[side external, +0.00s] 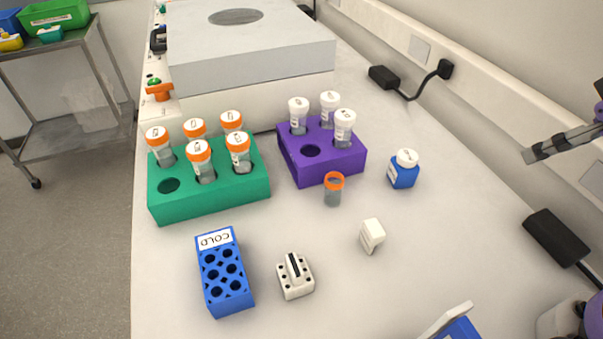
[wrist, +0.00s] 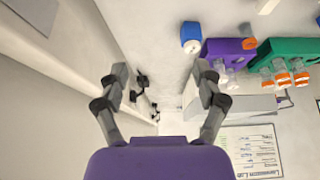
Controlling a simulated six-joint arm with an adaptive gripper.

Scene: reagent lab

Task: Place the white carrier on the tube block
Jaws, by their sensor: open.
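A small white carrier (side external: 295,277) with dark holes and a black strip on top stands on the bench at the front. Just left of it, apart, stands a blue tube block (side external: 225,279) labelled COLD, with several empty holes. A smaller plain white block (side external: 372,236) stands to the right. My gripper (wrist: 162,82) is open in the wrist view, with nothing between its fingers. In the side view only part of it shows at the right edge, raised and well away from the carrier. The wrist view does not show the carrier or the blue block.
A green rack (side external: 210,201) and a purple rack (side external: 318,168) hold capped tubes behind. An orange-rimmed tube (side external: 333,190) and a blue bottle (side external: 404,170) stand near the purple rack. A blue-and-white object (side external: 456,326) is at the front edge. The bench right of the carrier is mostly clear.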

